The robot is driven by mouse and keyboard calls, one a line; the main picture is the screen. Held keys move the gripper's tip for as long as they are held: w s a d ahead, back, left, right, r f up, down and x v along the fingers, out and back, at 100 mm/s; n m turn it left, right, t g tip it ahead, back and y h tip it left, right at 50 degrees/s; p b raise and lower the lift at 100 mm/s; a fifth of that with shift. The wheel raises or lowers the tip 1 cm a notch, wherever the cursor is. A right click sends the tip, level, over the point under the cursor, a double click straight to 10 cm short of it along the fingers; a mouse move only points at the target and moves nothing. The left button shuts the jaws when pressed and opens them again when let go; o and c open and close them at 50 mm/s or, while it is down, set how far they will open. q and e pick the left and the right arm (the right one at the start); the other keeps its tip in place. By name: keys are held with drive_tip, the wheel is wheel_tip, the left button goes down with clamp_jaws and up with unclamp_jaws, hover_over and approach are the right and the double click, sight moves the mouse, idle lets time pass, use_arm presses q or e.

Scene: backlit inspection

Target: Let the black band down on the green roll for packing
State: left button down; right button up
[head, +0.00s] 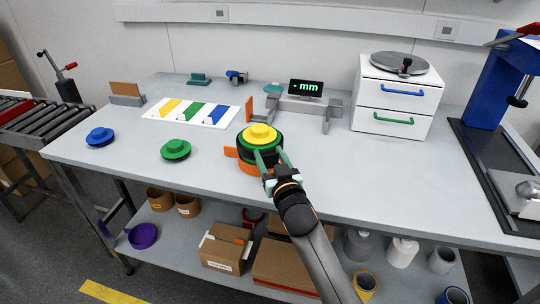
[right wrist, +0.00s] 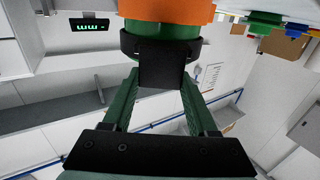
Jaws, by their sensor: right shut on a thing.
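The green roll (head: 279,145) stands upright on an orange base (head: 247,166), with a yellow flanged piece (head: 261,133) on top. The black band (head: 264,156) is around the roll below its upper green edge. In the right wrist view, which looks upside down, the band (right wrist: 187,40) circles the green roll (right wrist: 160,27). Green shows between band and orange base (right wrist: 165,10), so they are apart there. My right gripper (head: 271,163) is shut on the band's black tab (right wrist: 162,77), at the roll's near side. My left gripper is out of view.
Blue (head: 100,136) and green (head: 176,149) flanged pieces lie on the grey table (head: 210,180). A white colour card (head: 192,111) lies behind them. A measuring stand with a display (head: 305,87) is behind the roll, and a white drawer unit (head: 395,105) stands right. The table's front edge is near.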

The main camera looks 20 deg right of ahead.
drive_tip(key=shift+f+b, duration=0.4)
drive_tip(key=shift+f, duration=0.2)
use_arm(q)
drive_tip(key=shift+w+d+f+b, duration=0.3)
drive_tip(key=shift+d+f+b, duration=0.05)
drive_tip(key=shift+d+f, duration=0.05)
use_arm(e)
drive_tip(key=shift+f, duration=0.5)
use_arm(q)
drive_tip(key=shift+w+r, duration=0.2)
use_arm(e)
drive_tip(key=o, duration=1.2)
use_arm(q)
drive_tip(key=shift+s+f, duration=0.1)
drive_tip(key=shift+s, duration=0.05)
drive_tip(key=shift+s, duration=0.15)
use_arm(e)
drive_tip(key=shift+s, duration=0.1)
